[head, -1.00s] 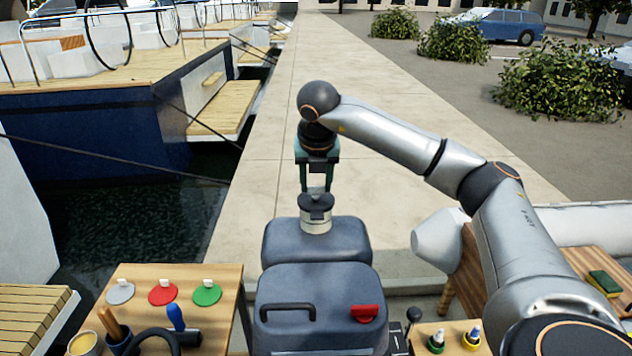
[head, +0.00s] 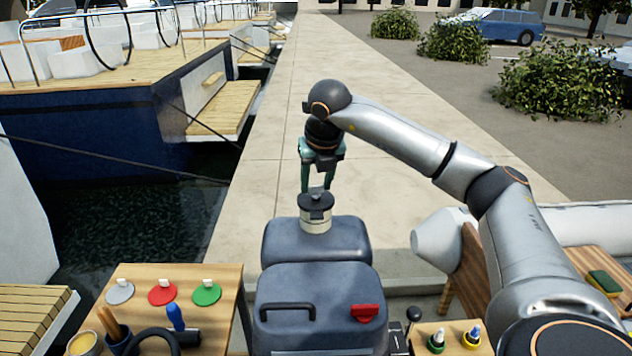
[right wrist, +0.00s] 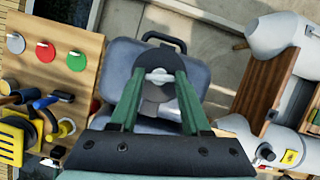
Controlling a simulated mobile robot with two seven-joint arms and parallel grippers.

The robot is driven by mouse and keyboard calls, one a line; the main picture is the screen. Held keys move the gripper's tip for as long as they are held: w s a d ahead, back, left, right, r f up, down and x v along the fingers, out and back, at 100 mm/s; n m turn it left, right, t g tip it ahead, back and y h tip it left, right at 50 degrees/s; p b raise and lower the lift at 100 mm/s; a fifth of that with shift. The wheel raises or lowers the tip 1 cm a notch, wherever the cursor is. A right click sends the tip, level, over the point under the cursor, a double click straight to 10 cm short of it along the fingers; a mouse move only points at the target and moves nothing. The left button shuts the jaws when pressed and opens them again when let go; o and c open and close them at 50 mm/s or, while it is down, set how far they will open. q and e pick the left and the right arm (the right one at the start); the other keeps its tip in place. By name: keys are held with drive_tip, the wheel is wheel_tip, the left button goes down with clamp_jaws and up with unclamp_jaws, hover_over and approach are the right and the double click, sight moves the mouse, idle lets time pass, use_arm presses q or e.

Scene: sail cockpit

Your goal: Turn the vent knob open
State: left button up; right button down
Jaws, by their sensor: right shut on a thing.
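The vent knob (head: 316,200) is a dark round cap with a light grey grip tab on top. It sits on a short cream collar (head: 315,225) on the blue-grey tank (head: 345,241). My right gripper (head: 317,187) reaches down from above, its green fingers shut on the knob's tab. In the right wrist view the knob (right wrist: 158,92) shows between the fingers, the tab (right wrist: 158,75) at their tips. The knob's turning angle is hard to read. My left gripper is not in view.
A wooden table (head: 225,277) at left holds grey, red and green discs and tools. The blue-grey case (head: 320,285) in front has a black handle and a red latch (head: 365,313). Bottles (head: 437,341) stand at right. The stone quay behind is clear.

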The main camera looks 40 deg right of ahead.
drive_tip(key=shift+d+n+y, duration=0.1)
drive_tip(key=shift+n+y, duration=0.3)
drive_tip(key=shift+n, duration=0.5)
drive_tip(key=n+y+p, duration=0.1)
drive_tip(key=n, duration=0.1)
drive_tip(key=shift+d+r+n+t, duration=0.1)
drive_tip(key=shift+n+t, duration=0.2)
drive_tip(key=shift+n, duration=0.1)
drive_tip(key=n+y+p, duration=0.1)
drive_tip(key=n, duration=0.1)
drive_tip(key=shift+n, duration=0.3)
drive_tip(key=n+y+p, duration=0.1)
drive_tip(key=n+p, duration=0.1)
drive_tip(key=n, duration=0.1)
drive_tip(key=shift+d+n, duration=0.15)
drive_tip(key=shift+n, duration=0.25)
drive_tip(key=shift+n+g+y+p, duration=0.5)
drive_tip(key=shift+n+y+p, duration=0.1)
drive_tip(key=shift+n, duration=0.5)
drive_tip(key=shift+w+n+g+y, duration=0.1)
drive_tip(key=shift+n+g+y, duration=0.25)
drive_tip(key=shift+n, duration=0.75)
drive_tip(key=shift+c, duration=1.8)
unclamp_jaws()
